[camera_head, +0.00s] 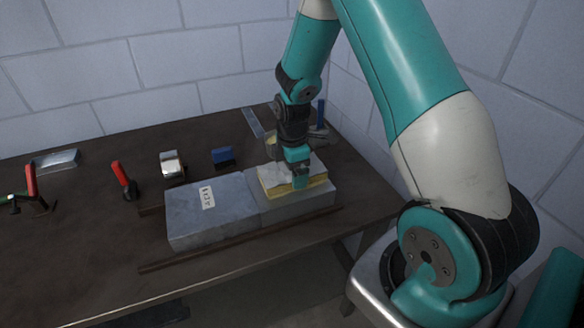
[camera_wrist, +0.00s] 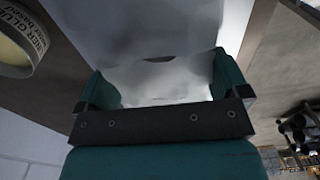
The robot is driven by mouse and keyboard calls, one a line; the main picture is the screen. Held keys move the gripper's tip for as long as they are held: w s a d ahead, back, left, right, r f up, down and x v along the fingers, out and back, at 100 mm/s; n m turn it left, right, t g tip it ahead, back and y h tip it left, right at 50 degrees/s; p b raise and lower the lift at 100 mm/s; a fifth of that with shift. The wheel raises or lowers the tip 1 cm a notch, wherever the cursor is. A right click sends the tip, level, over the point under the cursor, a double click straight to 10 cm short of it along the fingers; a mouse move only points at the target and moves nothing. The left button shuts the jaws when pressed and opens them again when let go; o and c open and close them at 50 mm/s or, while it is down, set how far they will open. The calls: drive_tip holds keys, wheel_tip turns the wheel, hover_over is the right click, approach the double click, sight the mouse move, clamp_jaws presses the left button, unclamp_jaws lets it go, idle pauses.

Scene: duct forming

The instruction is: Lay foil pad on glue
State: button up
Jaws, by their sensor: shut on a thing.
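The foil pad (camera_head: 305,181), yellowish with a silvery top, sits at the right end of the grey duct (camera_head: 225,206). In the head view it lies on or just above the duct's top; I cannot tell if it touches. My gripper (camera_head: 299,180) is over the pad and shut on it. In the wrist view my gripper (camera_wrist: 170,88) has a finger at each side of the bright foil surface (camera_wrist: 160,72). Any glue under the pad is hidden. A glue tub (camera_wrist: 22,42) labelled "GLUE" shows at the left of the wrist view.
On the dark table (camera_head: 80,250) lie a red-handled tool (camera_head: 120,175), a roll of silver tape (camera_head: 171,163) and a blue block-shaped tool (camera_head: 223,156). A dark rail (camera_head: 235,242) runs along the duct's front. The front left of the table is clear.

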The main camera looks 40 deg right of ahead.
idle(0.3)
drive_tip(key=o, duration=0.6)
wheel_tip(320, 180, up, 17)
drive_tip(key=shift+r+b, duration=0.2)
drive_tip(key=shift+b, duration=0.8)
drive_tip(key=s+a+r+m+y, duration=0.1)
drive_tip(key=s+a+m, duration=0.1)
drive_tip(key=s+a, duration=0.5)
drive_tip(key=s+a+r+m+y, duration=0.1)
drive_tip(key=s+a+m, duration=0.2)
drive_tip(key=s+a, duration=0.5)
drive_tip(key=s+a+r+m+y, duration=0.2)
drive_tip(key=s+a, duration=0.5)
drive_tip(key=shift+s+a+m, duration=0.15)
drive_tip(key=shift+a+m, duration=0.1)
drive_tip(key=shift+m, duration=0.15)
